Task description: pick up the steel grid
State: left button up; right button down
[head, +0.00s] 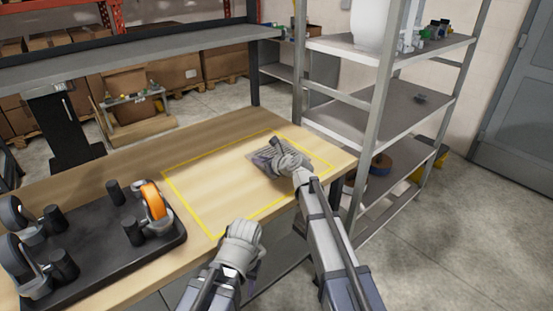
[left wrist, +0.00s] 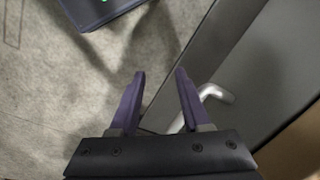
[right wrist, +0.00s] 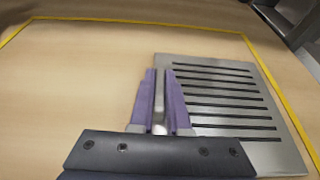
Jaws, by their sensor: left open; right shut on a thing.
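The steel grid (head: 268,161) is a flat, square metal plate with dark parallel slots. It is at the right end of the yellow-outlined area on the wooden table, partly hidden by my right gripper in the head view. In the right wrist view the grid (right wrist: 225,128) fills the right side. My right gripper (right wrist: 159,76) is shut on a narrow upright metal part at the grid's left side. Whether the grid touches the table is unclear. My left gripper (left wrist: 160,74) is open and empty, beyond the table's front edge; its hand (head: 240,243) shows low in the head view.
A dark tray (head: 110,262) with several casters and black posts stands on the table's left. Yellow tape (head: 190,206) outlines a mostly bare area. A metal shelf rack (head: 378,105) stands close to the table's right end. A grey door (head: 515,110) is far right.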

jog(key=shift+r, duration=0.15)
dwell(0.3)
notch_tip(320, 180, up, 10)
jog(key=p, duration=1)
